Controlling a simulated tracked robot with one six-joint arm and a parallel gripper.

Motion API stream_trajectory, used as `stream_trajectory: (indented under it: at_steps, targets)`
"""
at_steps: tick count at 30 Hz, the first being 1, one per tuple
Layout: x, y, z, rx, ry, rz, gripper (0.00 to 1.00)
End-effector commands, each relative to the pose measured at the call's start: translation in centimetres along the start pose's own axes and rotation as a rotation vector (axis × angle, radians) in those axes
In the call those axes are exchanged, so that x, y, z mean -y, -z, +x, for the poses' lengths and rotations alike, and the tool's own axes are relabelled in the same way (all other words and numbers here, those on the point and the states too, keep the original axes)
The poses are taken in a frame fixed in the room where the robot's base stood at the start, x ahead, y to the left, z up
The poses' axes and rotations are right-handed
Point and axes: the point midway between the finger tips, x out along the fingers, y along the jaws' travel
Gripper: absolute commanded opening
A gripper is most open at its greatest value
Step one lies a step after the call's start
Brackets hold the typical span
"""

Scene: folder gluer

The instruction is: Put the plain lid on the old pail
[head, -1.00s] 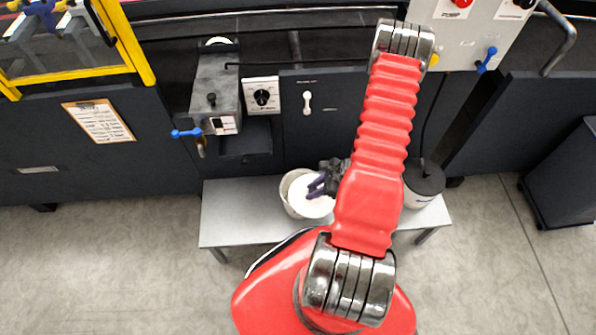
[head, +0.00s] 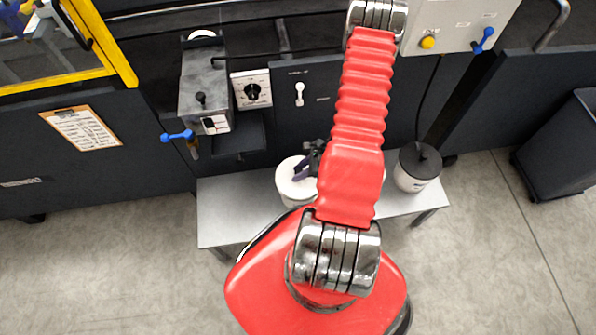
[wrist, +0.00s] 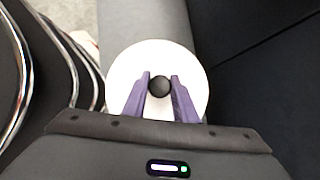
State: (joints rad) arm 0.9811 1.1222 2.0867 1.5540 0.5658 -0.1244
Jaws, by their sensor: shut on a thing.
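The plain lid (wrist: 130,70), a white disc with a black knob, is in my gripper (wrist: 159,84). The purple fingers are shut on the knob. In the head view the lid (head: 291,186) covers the mouth of the old pail (head: 297,203), a white pail on the grey bench. Only a little of the pail's side shows below the lid. I cannot tell whether the lid touches the rim or is just above it. In the wrist view the lid hides the pail.
A second white pail with a dark lid (head: 420,160) stands on the bench (head: 228,207) to the right. My arm hides the bench's middle. Behind are the dark machine front, a grey glue unit (head: 203,85) with a blue handle and a dial panel (head: 251,90). The bench's left end is clear.

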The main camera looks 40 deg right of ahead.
Motion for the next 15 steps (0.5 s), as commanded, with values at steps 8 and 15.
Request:
stream_trajectory:
  at_steps: [8, 15]
  targets:
    - [-0.1, 0.9, 1.3, 0.0, -0.001, 0.001, 0.02]
    - [0.1, 1.3, 1.9, 0.0, 0.001, 0.001, 0.02]
